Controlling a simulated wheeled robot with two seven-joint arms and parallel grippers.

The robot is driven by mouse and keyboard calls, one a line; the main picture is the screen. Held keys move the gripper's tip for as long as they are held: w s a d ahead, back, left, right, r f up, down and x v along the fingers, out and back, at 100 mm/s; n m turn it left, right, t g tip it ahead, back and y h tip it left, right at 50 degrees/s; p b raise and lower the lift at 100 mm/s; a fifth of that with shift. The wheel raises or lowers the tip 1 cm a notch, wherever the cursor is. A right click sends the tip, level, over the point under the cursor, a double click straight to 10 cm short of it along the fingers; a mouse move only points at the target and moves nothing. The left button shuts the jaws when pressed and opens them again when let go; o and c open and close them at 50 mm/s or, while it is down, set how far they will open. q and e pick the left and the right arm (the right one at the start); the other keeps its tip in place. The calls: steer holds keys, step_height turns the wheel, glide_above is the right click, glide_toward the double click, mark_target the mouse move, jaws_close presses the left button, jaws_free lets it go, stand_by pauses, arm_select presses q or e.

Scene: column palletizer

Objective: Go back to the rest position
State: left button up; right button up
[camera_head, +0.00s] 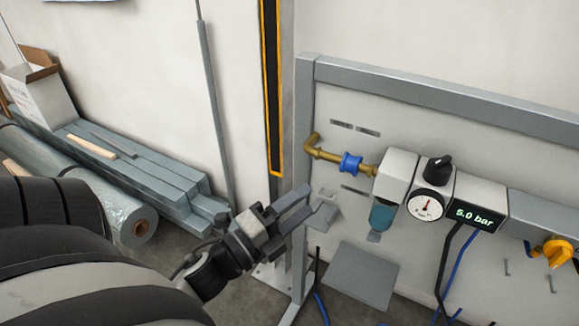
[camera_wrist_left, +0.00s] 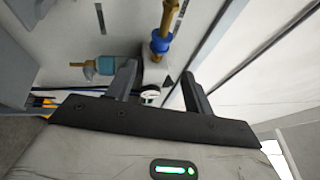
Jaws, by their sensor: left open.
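My left gripper (camera_head: 293,209) is open and empty in the head view, in front of the left post of the grey panel frame. Its two fingers also show in the left wrist view (camera_wrist_left: 160,85), spread apart with nothing between them. Beyond them stands the panel (camera_head: 362,272) with a brass pipe (camera_head: 325,154), a blue valve piece (camera_head: 350,163), a round gauge (camera_head: 428,203) and a display (camera_head: 474,215) reading 5.0 bar. The gripper appears apart from these. My right gripper is not in view.
A yellow-orange valve handle (camera_head: 557,251) is at the right of the panel. Grey beams (camera_head: 140,172), a wrapped roll (camera_head: 130,218) and an open cardboard box (camera_head: 38,92) lie along the wall at left. Cables hang below the display. Some floor shows beneath the gripper.

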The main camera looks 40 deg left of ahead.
arm_select(q)
steer(key=shift+v, duration=0.95)
